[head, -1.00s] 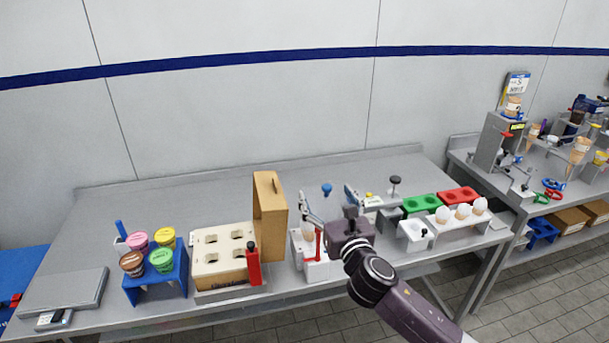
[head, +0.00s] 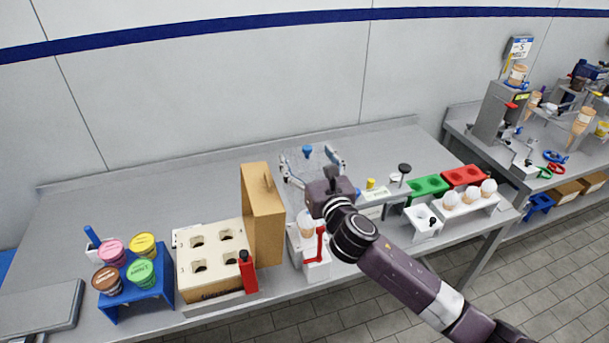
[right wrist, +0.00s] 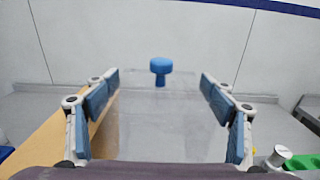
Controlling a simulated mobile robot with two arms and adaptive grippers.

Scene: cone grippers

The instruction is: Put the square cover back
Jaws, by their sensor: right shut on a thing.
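The square cover (right wrist: 165,115) is a clear box with a blue knob on top. It stands between the two blue-padded fingers in the right wrist view. In the head view its blue knob (head: 307,151) shows beyond my right wrist, and its clear walls are hard to make out. My right gripper (head: 311,164) is shut on the cover's sides, with fingers wide apart. The cover appears above and behind a white holder (head: 317,268) with a cone (head: 306,226) and a red lever. Whether the cover touches anything below cannot be told. My left gripper is not in view.
Lidded cups (head: 142,272) are at left. Green (head: 429,187) and red trays and several white-topped cones are at right. The back left of the table is clear.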

